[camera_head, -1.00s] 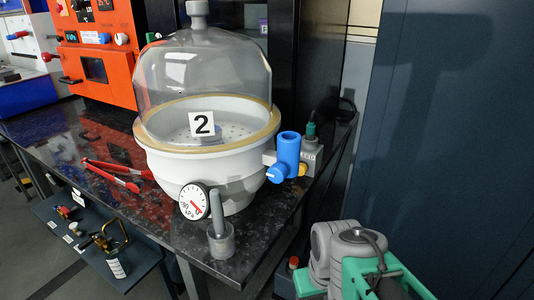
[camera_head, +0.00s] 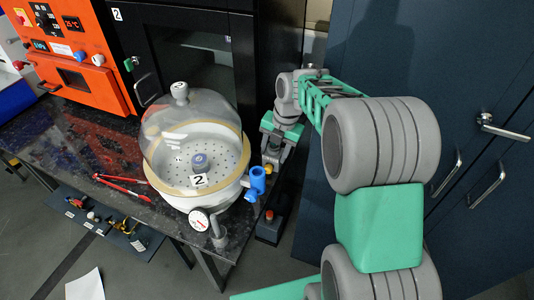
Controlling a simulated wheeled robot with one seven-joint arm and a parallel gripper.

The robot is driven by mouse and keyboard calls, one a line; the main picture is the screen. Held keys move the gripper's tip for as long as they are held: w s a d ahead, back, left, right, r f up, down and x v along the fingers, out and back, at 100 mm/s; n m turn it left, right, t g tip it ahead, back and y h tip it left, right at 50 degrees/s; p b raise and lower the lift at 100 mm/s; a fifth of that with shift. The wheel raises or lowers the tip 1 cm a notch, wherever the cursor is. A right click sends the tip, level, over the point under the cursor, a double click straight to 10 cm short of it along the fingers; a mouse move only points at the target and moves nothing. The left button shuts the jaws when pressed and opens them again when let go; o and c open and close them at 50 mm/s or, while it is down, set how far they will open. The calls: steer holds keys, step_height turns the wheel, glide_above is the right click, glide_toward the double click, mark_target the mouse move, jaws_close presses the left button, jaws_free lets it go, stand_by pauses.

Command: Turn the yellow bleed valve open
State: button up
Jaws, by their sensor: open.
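My gripper (camera_head: 270,168) is right of the chamber, pointing down, a little above and behind the yellow knob in the picture. It is open and small in view; its fingertips are hard to make out. I cannot tell whether it touches anything.
My own arm fills the right side. A black cabinet (camera_head: 190,60) stands behind the chamber. Red tongs (camera_head: 122,186) lie on the dark bench left of it. A box with a red button (camera_head: 269,214) is below the valve. Blue cabinets (camera_head: 470,70) stand at right.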

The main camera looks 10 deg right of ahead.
mark_target(269, 167)
steer(key=f, duration=0.5)
steer(key=w+a+f, duration=0.1)
steer(key=f, duration=0.1)
steer(key=shift+a+f, duration=0.1)
steer(key=shift+f, duration=0.3)
jaws_close()
